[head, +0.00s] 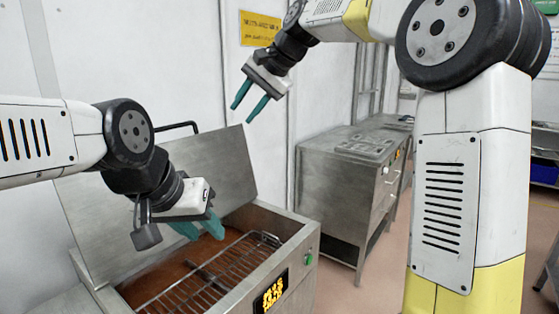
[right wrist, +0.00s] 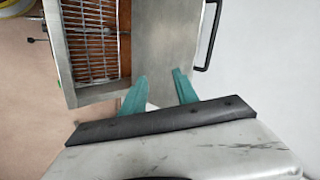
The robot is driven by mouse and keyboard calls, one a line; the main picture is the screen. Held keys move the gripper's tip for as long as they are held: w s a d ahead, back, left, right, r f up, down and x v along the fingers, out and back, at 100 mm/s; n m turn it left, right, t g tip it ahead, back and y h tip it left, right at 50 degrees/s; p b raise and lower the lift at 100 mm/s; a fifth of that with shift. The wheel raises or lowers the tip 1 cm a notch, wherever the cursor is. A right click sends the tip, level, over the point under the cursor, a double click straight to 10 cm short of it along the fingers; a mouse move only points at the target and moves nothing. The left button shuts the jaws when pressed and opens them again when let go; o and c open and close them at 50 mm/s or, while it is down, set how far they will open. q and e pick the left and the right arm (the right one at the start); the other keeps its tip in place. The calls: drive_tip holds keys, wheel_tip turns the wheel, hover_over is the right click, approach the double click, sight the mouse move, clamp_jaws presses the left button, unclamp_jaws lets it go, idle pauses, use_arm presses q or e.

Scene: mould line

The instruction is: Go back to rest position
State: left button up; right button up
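My left gripper (head: 198,230) is the lower one in the head view. It hangs above the metal vat (head: 304,236) of brown liquid, over the wire rack (head: 225,265). Its teal fingers sit close together, and the gap between them is hard to judge. My right gripper (head: 249,103) is higher up, in front of the white wall. Its two teal fingers are apart with nothing between them. The right wrist view also shows these fingers (right wrist: 158,92) spread and empty, with the vat (right wrist: 62,60) and rack (right wrist: 92,40) below.
The vat's raised lid (head: 215,165) leans back with a black handle (head: 178,127). A steel cabinet (head: 340,190) stands behind to the right. A yellow sign (head: 260,28) hangs on the wall. Open floor (head: 350,290) shows right of the vat. Shelving with a blue bin (head: 544,172) is at far right.

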drive_tip(key=s+d+f+n+t+h, duration=0.1)
drive_tip(key=s+d+f+h, duration=0.15)
drive_tip(key=s+d, duration=0.5)
drive_tip(key=s+d+f+n+t+h, duration=0.1)
drive_tip(key=s+d+f, duration=0.3)
drive_tip(key=s+d, duration=0.4)
drive_tip(key=s+d+f+n+h, duration=0.1)
drive_tip(key=s+d+f, duration=0.7)
drive_tip(key=s+f, duration=0.2)
drive_tip(key=shift+s+d+f+n, duration=0.15)
drive_tip(key=shift+s+f+n, duration=0.25)
drive_tip(key=shift+s, duration=0.35)
